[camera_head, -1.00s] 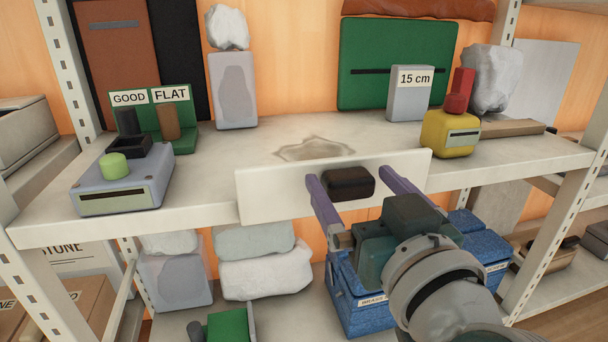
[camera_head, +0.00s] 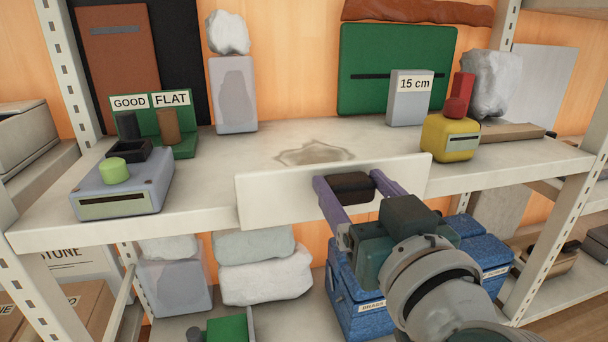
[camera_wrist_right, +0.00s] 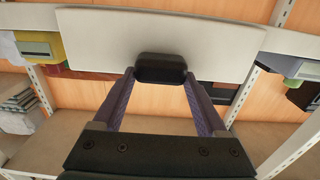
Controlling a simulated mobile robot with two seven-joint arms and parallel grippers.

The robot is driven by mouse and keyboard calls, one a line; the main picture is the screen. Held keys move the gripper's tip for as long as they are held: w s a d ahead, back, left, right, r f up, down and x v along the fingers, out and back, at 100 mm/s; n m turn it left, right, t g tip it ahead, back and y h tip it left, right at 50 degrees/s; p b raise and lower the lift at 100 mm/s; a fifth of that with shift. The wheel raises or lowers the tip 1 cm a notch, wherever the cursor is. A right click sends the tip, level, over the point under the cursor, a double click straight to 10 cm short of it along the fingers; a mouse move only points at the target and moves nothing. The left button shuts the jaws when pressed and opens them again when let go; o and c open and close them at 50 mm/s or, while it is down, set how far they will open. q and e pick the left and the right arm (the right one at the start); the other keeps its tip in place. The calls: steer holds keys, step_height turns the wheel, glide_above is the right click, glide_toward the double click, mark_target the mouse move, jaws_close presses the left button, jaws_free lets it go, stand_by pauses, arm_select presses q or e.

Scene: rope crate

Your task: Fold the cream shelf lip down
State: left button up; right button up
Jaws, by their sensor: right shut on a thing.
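The cream shelf lip (camera_head: 275,202) is a flat panel standing upright along the front edge of the shelf, its top rising above the shelf surface. A dark block-like handle (camera_head: 350,187) sits on its front face. My right gripper (camera_head: 345,186) is shut on this handle, with one purple finger at each side. The right wrist view shows the lip (camera_wrist_right: 215,40) and the dark handle (camera_wrist_right: 160,68) between my fingertips (camera_wrist_right: 160,76). My left gripper is in neither view.
The cream shelf (camera_head: 230,160) carries a grey device with a green button (camera_head: 120,185) at left and a yellow device (camera_head: 450,138) at right. A grey "15 cm" block (camera_head: 409,100) stands further back. Blue bins (camera_head: 355,300) sit below, near my right arm.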

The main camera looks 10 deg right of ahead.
jaws_close()
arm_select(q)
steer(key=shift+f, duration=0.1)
